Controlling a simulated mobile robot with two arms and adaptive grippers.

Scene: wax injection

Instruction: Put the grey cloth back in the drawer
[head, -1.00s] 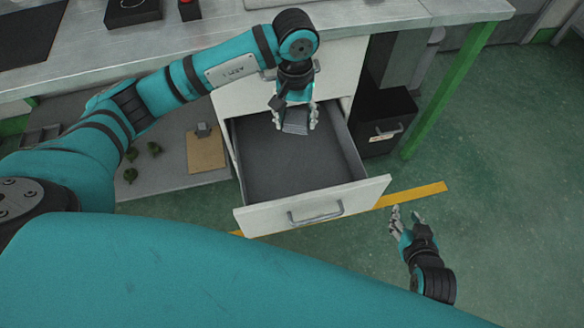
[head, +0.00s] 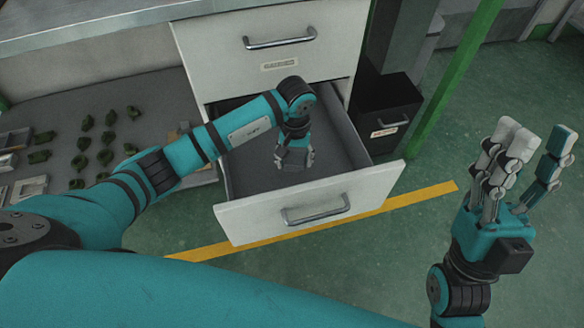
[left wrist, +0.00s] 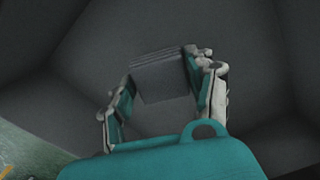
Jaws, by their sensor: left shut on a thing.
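The drawer (head: 248,215) stands pulled out below a closed upper drawer, and its dark grey inside is visible. My left gripper (head: 294,160) is inside the drawer's opening, pointing down. It is shut on the grey cloth, a small folded block that shows between the fingers in the left wrist view (left wrist: 162,76). In the head view the hand mostly hides the cloth. Whether the cloth touches the drawer floor I cannot tell. My right gripper (head: 538,150) is open and empty, raised at the right with its fingers spread.
The worktop (head: 90,20) and the closed upper drawer (head: 270,70) are above the open one. A lower shelf (head: 50,110) at the left holds several green pieces. A black bin (head: 385,115) and a green table leg (head: 455,85) stand at the right.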

